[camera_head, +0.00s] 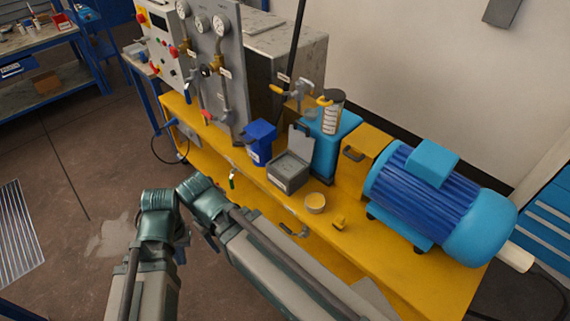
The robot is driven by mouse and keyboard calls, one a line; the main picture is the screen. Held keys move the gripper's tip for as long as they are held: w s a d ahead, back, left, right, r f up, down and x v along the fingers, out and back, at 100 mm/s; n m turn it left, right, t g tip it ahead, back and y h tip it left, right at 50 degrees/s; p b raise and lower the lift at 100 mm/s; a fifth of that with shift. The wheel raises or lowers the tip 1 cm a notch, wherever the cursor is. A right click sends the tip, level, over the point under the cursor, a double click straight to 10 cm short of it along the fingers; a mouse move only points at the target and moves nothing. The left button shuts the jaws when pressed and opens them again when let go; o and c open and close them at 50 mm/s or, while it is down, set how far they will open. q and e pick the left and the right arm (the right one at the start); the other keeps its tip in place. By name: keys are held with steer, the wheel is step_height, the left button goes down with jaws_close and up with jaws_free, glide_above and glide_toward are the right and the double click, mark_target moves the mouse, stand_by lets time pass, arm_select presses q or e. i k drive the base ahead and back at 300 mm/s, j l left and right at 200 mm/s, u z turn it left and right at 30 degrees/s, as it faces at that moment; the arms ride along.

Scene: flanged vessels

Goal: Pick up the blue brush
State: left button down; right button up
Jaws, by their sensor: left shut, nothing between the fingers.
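I cannot make out a blue brush anywhere in the head view. My left gripper (183,241) shows only as a small dark part beside my left arm's wrist, low and left of the yellow bench. It is shut and holds nothing, away from the things on the bench. My right arm reaches in from the bottom centre toward the left, and its fingers do not show. My arms hide part of the floor and the bench's near side.
The yellow bench (365,250) carries a blue bin (261,141), a grey open-lidded box (289,172), a small bowl (315,203), a labelled canister (333,112) and a large blue motor (425,200). A gauge panel (214,75) stands at its left.

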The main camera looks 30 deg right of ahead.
mark_target(144, 59)
steer(key=i+j+u, duration=0.25)
steer(key=i, duration=0.85)
steer(key=i+u, duration=0.3)
steer(key=i, duration=2.6)
steer(key=i+j+z, duration=0.1)
steer(key=i+z, duration=0.3)
steer(key=i, duration=0.2)
steer(key=i+j+z, duration=0.4)
steer(key=i, duration=0.15)
steer(key=i+j+z, duration=0.8)
steer(key=z, duration=0.25)
steer(key=i+j+z, duration=0.15)
steer(key=j+z, duration=0.15)
steer(key=j, duration=0.15)
steer(key=i+j+z, duration=0.1)
steer(key=j+z, duration=0.55)
steer(key=i+j+z, duration=0.1)
steer(key=j+z, duration=0.2)
steer(key=j, duration=0.2)
steer(key=j+z, duration=0.25)
steer(key=j, duration=0.3)
steer(key=k+j+z, duration=0.3)
steer(key=j, duration=0.2)
steer(key=i+j, duration=0.05)
steer(key=i, duration=0.05)
